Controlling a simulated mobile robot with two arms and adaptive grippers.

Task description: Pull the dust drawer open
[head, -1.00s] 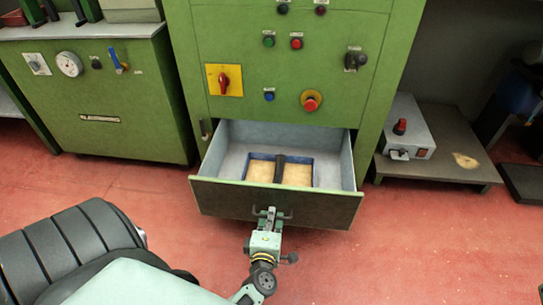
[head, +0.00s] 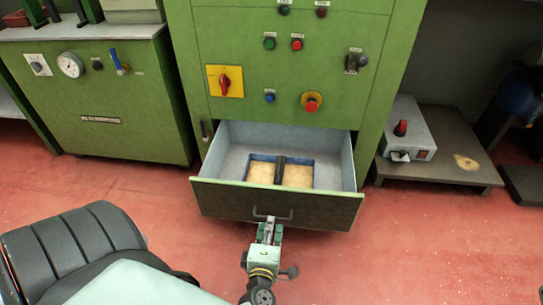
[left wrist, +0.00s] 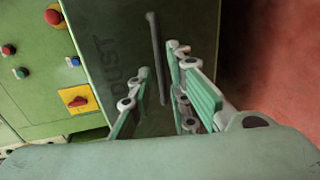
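The dust drawer (head: 225,203) sticks well out of the green machine, its inside showing. Its dark front carries a grey bar handle (head: 272,213), and the word DUST shows on it in the left wrist view. My left gripper (head: 269,230) is just in front of the drawer front, on the near side of the handle. In the left wrist view its two green fingers (left wrist: 162,75) are apart, with the handle (left wrist: 157,50) ahead in line with the gap and nothing clamped. My right gripper is not in view.
The drawer holds a blue-edged tray (head: 250,170) with tan contents and a dark bar across it. The green machine (head: 300,60) carries buttons and a red switch (head: 225,81) above. A grey control box (head: 408,130) stands on a low table at right. Red floor in front is clear.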

